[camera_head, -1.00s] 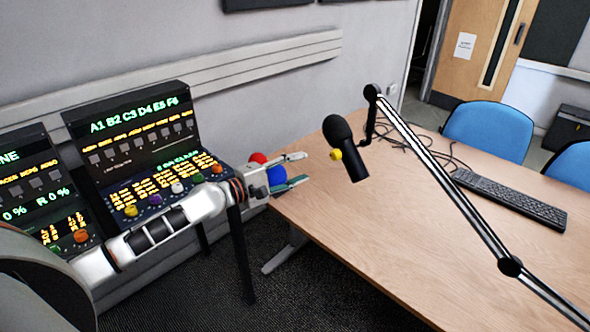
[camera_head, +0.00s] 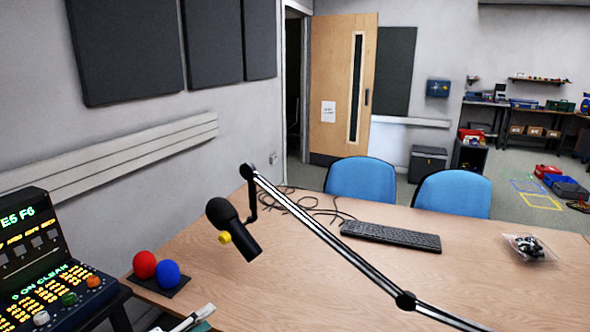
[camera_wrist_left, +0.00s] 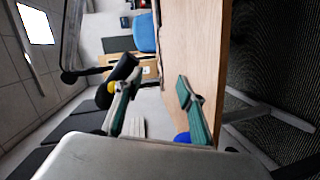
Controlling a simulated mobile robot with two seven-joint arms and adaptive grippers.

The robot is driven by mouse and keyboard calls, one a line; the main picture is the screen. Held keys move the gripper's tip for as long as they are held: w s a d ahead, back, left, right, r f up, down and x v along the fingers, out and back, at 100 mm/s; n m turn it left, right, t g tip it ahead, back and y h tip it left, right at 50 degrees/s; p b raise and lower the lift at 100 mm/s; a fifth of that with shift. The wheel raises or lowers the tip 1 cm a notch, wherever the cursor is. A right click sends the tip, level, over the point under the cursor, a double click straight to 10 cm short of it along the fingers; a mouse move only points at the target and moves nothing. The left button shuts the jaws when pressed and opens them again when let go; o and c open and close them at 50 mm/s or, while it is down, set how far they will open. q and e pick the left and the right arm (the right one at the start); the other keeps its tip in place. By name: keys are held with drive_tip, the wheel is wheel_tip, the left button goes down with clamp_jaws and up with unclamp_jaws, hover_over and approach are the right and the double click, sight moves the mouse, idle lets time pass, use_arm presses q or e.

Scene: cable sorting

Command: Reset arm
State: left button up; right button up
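My left gripper (camera_head: 197,322) shows only in part at the bottom edge of the head view, near the table's left front corner. In the left wrist view the left gripper (camera_wrist_left: 158,104) has its two green-padded fingers wide apart, with nothing held between them. A blue ball shows low in that view, by the base of one finger. My right gripper is in neither view.
The wooden table (camera_head: 290,290) carries a red ball (camera_head: 145,264) and a blue ball (camera_head: 167,273) on a dark base, a keyboard (camera_head: 390,236), cables and a clear bag (camera_head: 527,247). A microphone (camera_head: 233,229) hangs from a boom arm (camera_head: 330,242). A lit console (camera_head: 45,270) stands left.

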use_arm(q)
drive_tip(key=s+d+f+m+g+y, duration=0.1)
drive_tip(key=s+f+m+y, duration=0.1)
drive_tip(key=s+f+m, duration=0.4)
drive_tip(key=s+d+f+m+g+y, duration=0.1)
drive_tip(key=s+d+f+m+y, duration=0.1)
drive_tip(key=s+f+m, duration=0.5)
drive_tip(key=s+f+y, duration=0.1)
drive_tip(key=s+f, duration=0.4)
drive_tip(key=s, duration=0.6)
drive_tip(key=shift+s+d+f+g, duration=0.25)
drive_tip(key=shift+d+f+g, duration=0.05)
drive_tip(key=shift+f, duration=0.1)
